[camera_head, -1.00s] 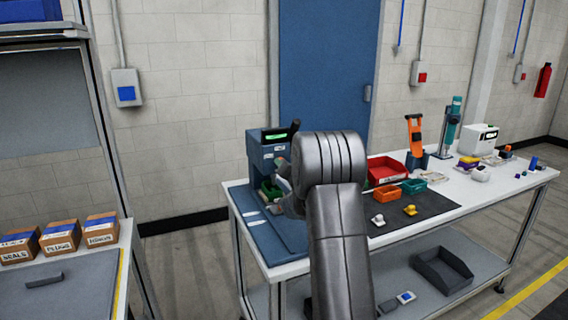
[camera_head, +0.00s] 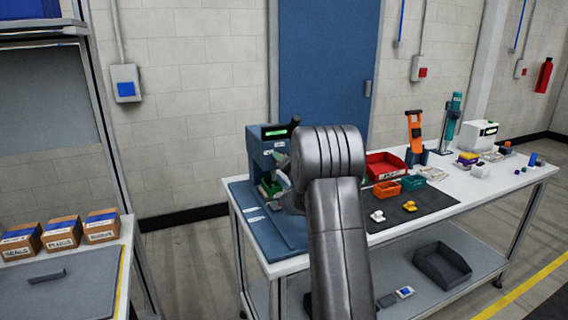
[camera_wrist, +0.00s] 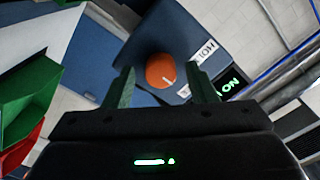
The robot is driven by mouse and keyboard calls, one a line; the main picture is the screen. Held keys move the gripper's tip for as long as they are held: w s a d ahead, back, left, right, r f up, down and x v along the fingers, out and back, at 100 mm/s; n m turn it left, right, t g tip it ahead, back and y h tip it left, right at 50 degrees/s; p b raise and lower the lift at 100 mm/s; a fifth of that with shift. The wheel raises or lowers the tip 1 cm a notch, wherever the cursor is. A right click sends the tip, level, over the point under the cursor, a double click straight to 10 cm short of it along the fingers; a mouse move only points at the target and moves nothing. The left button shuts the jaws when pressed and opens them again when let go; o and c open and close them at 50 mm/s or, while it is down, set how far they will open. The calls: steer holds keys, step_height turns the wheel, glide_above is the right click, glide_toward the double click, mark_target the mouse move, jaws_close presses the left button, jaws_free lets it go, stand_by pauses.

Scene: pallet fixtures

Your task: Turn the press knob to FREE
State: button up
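The press (camera_head: 258,160) is a blue box at the left end of the workbench, with a green-lit display on top. In the wrist view its round orange knob (camera_wrist: 156,66) has a short white mark pointing toward the lower right. A white label that looks like HOLD (camera_wrist: 204,50) is beside the knob, and a lit display (camera_wrist: 229,86) lies further right. My gripper (camera_wrist: 161,72) is open, with a green finger on each side of the knob; gaps show on both sides. I cannot make out a FREE label. My arm hides most of the gripper in the head view.
Small yellow and white parts lie on the dark mat (camera_head: 440,200). A green bin (camera_wrist: 28,95) shows at the wrist view's left. A dark handle (camera_head: 294,122) rises on the press.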

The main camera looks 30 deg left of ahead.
steer(key=b+v, duration=0.2)
steer(key=v, duration=1.1)
steer(key=shift+s+d, duration=0.25)
steer(key=shift+d, duration=0.1)
steer(key=shift+w, duration=0.1)
steer(key=p+x, duration=0.2)
steer(key=x, duration=1.1)
steer(key=shift+w+a, duration=0.15)
steer(key=shift+a, duration=0.25)
